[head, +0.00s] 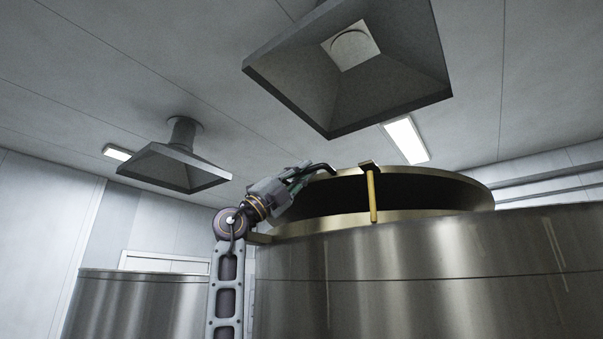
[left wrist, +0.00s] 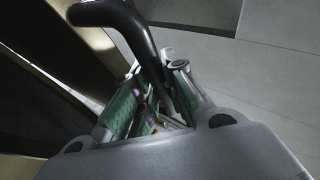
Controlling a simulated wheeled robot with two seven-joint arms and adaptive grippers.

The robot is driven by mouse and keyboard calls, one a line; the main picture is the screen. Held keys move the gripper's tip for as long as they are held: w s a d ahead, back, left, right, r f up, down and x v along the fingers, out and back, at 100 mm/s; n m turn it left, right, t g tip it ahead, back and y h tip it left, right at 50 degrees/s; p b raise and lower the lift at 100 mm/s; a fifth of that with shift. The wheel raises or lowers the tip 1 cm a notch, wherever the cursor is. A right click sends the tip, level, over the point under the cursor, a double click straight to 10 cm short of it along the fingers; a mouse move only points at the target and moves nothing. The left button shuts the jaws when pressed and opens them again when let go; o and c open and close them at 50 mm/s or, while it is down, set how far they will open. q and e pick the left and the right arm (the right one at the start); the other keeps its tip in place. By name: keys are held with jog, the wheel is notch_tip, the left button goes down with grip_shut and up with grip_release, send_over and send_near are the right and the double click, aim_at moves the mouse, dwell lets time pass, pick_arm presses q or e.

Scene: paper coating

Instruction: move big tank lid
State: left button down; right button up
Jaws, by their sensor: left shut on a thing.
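The big tank (head: 420,275) is a wide brushed-metal cylinder at the right of the head view. A brass-coloured round rim, which looks like the lid (head: 450,180), stands above its top with a dark space inside. I cannot tell how far the lid is open. My left gripper (head: 305,172) is at the lid's left edge, shut on a black bent handle (head: 323,166). The handle (left wrist: 130,25) also shows in the left wrist view, running down between the green-padded fingers (left wrist: 158,92). My right gripper is not in view.
A brass upright bar (head: 372,195) stands at the front of the rim. A large grey hood (head: 300,80) hangs above the tank, and a smaller hood (head: 170,165) hangs at the left. Another metal tank (head: 135,305) stands at the lower left.

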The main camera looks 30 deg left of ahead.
pick_arm(q)
notch_tip(320, 180, up, 7)
jog(key=w+n+y, duration=0.1)
jog(key=shift+w+r, duration=0.15)
jog(key=shift+r, duration=0.05)
dwell(0.8)
jog(key=c, duration=1.7)
grip_release()
jog(key=shift+d, duration=0.1)
jog(key=shift+v, duration=6)
